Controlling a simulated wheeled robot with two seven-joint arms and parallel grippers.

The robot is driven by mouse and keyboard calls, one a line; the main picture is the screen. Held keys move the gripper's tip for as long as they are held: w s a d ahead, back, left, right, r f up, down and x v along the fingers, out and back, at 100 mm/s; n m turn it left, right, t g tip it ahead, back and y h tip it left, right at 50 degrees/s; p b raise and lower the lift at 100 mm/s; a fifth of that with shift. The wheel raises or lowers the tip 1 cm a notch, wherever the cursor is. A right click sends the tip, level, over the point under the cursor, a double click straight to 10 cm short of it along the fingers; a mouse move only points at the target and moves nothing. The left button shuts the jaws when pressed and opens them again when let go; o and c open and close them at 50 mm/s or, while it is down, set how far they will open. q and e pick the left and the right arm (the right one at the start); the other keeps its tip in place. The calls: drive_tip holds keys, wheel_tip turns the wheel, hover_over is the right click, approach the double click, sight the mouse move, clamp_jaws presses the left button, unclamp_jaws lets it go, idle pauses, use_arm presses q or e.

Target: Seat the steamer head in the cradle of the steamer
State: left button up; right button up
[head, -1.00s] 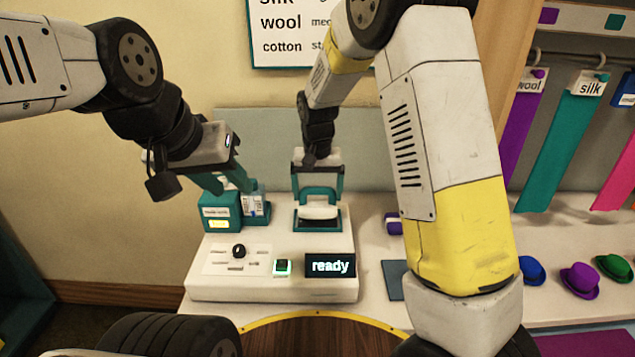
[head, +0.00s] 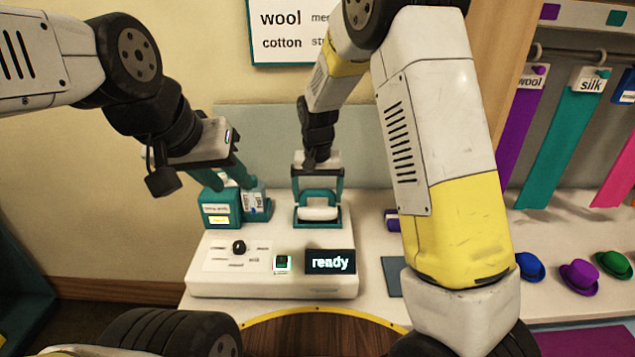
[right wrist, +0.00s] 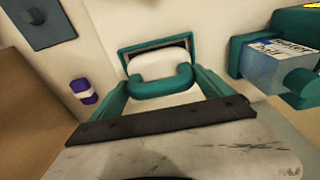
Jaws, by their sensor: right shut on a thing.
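The steamer head (head: 318,213), a white pad with a teal loop handle, is at the teal-framed cradle (head: 344,222) on top of the white steamer (head: 215,280). My right gripper (head: 318,178) is shut on the head's handle from above. In the right wrist view the head (right wrist: 160,66) lies within the outline of the cradle frame (right wrist: 122,56), with a dark strip showing along its far edge. I cannot tell whether it is fully down. My left gripper (head: 230,182) looks open, close above the clear labelled tank (head: 256,205).
A teal box (head: 221,208) stands beside the tank. The steamer's front has a black knob (head: 238,247), a lit green switch (head: 282,263) and a display (head: 330,262) reading "ready". A purple roll (head: 392,220) and small hats (head: 580,275) lie to the right.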

drive_tip(key=shift+f, duration=0.15)
drive_tip(key=shift+f, duration=0.35)
idle(0.3)
drive_tip(key=o, duration=1.8)
drive_tip(key=shift+f, duration=0.1)
drive_tip(key=shift+s+r, duration=0.15)
drive_tip(key=shift+r, duration=1.15)
drive_tip(key=shift+s+r, duration=0.2)
drive_tip(key=shift+r, duration=1.1)
drive_tip(key=shift+s+r, duration=0.15)
drive_tip(key=shift+r, duration=1.15)
